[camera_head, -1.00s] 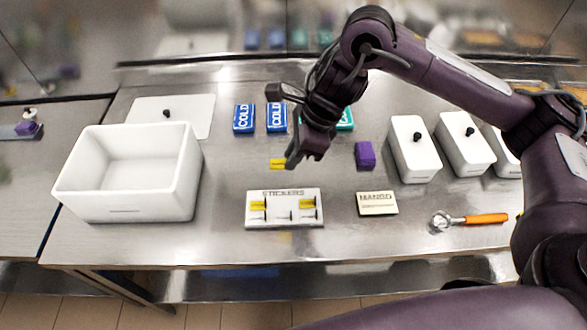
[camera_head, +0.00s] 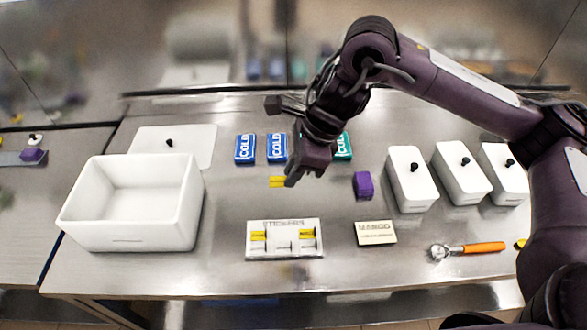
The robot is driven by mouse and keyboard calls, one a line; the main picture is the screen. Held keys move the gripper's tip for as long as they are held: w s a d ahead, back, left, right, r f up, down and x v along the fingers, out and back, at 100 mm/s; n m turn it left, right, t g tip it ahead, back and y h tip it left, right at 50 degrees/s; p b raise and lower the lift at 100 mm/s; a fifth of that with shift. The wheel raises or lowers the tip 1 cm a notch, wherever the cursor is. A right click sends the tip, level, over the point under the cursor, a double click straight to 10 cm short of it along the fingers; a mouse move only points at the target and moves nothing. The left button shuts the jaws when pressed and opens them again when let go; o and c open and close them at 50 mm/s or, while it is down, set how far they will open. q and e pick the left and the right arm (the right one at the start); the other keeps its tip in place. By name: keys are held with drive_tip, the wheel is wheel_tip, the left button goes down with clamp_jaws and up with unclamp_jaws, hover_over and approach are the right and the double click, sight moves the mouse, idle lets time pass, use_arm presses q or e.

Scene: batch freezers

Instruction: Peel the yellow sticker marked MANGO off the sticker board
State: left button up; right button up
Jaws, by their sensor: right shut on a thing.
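The white sticker board (camera_head: 284,253) labelled STICKERS lies near the front middle of the steel table. A yellow sticker sits at its left (camera_head: 259,236) and another at its right (camera_head: 307,234); the middle place shows no yellow. My right gripper (camera_head: 289,181) is behind the board and above the table, shut on a small yellow sticker (camera_head: 277,182) that sticks out to the left. Lettering on the stickers is too small to read. A cream card (camera_head: 375,239) marked MANGO lies right of the board. My left gripper is not in view.
A white open tub (camera_head: 128,230) stands at left, a lid (camera_head: 190,145) behind it. Blue COLD packs (camera_head: 245,148) and a teal pack (camera_head: 344,147) lie behind. A purple block (camera_head: 363,186), white lidded tubs (camera_head: 412,185) and an orange-handled tool (camera_head: 483,248) are at right.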

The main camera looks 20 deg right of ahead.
drive_tip(key=shift+r+p, duration=1.8)
drive_tip(key=shift+r, duration=0.3)
